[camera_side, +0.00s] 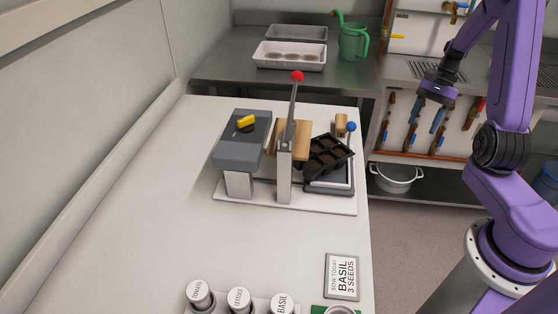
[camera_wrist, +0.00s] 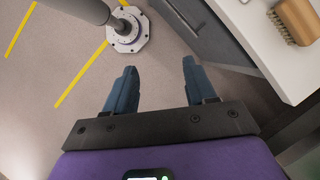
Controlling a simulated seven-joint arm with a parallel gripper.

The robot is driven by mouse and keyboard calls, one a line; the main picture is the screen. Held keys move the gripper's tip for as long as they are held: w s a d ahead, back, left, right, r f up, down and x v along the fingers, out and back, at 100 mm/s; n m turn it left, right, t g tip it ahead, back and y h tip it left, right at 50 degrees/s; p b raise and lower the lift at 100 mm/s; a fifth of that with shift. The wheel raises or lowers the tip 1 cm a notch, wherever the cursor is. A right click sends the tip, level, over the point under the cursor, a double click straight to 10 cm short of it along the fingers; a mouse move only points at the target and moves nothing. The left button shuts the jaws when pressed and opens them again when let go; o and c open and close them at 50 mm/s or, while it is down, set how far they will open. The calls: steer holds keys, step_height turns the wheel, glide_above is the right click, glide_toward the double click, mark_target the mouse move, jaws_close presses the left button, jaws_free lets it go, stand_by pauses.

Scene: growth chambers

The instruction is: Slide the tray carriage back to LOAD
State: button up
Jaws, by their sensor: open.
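The seeding station stands on the white table in the side view. Its tray carriage (camera_side: 334,188), a grey and white frame low at the right end, lies partly under a black cell tray (camera_side: 328,158). The cell tray looks tilted and has dark fill in its cells. A blue ball knob (camera_side: 351,126) shows behind the tray. A lever with a red ball (camera_side: 297,76) stands upright beside a wooden block (camera_side: 303,137). My gripper (camera_wrist: 160,68) is open and empty in the wrist view, over the floor. In the side view it hangs right of the station, well apart from it.
A grey housing with a yellow knob (camera_side: 246,121) forms the station's left side. Labelled seed jars (camera_side: 239,299) and a BASIL sign (camera_side: 342,276) stand at the front. A green watering can (camera_side: 354,42) stands behind. The wrist view shows a wooden brush (camera_wrist: 296,20) near a white edge.

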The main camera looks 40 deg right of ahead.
step_height(320, 180, up, 4)
steer(key=shift+f, duration=0.1)
stand_by(0.4)
steer(key=a+r+n+g+h, duration=0.1)
steer(key=a+r+n+h, duration=0.25)
steer(key=a+n, duration=1.25)
steer(key=s+a+n+t, duration=0.1)
steer(key=s+a+n, duration=0.5)
steer(key=s, duration=0.3)
steer(key=s+a+r+n+t+h, duration=0.1)
steer(key=s+a+n, duration=0.5)
steer(key=s, duration=0.3)
steer(key=shift+a, duration=0.1)
